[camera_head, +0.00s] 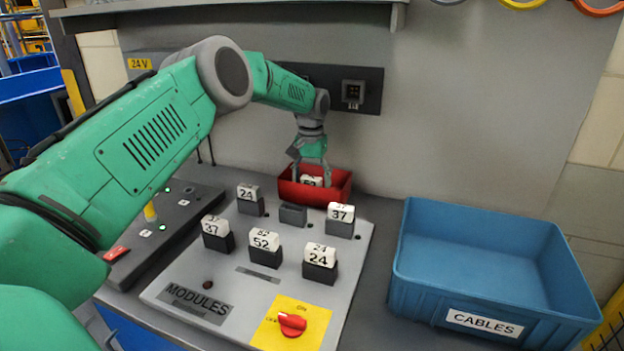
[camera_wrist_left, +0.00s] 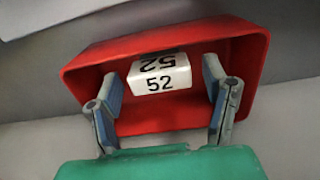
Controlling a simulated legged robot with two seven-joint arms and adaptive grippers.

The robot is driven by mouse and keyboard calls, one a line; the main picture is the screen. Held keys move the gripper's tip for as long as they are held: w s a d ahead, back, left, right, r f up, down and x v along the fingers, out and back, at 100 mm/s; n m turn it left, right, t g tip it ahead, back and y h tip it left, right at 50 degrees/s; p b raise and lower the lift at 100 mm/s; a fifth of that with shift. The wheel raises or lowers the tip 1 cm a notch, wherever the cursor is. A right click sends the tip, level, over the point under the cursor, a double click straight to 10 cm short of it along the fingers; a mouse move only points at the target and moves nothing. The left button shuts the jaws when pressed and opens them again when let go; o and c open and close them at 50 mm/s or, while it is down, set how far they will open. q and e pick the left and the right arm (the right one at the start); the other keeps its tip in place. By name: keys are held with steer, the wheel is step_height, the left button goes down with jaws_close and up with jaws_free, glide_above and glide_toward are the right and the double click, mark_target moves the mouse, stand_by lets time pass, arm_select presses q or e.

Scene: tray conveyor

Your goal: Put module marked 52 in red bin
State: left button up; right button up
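The red bin (camera_head: 338,191) stands at the back of the module panel, below my left gripper (camera_head: 311,172). A white module marked 52 (camera_head: 310,181) is inside the bin; its number reads clearly in the wrist view (camera_wrist_left: 160,75). My left gripper's two fingers are spread on either side of this module, with a visible gap at each side, so it looks open. A second module marked 52 (camera_head: 264,241) sits in a dark socket on the panel. My right gripper is not in view.
Other modules marked 24 (camera_head: 320,256) and 37 (camera_head: 341,212) sit in panel sockets; one socket (camera_head: 293,215) is empty. A blue cables bin (camera_head: 484,318), empty inside, stands at right. A red knob (camera_head: 292,324) is at the panel's front.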

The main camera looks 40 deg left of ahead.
mark_target(311, 177)
arm_select(q)
step_height(311, 177, up, 12)
stand_by(0.6)
stand_by(0.5)
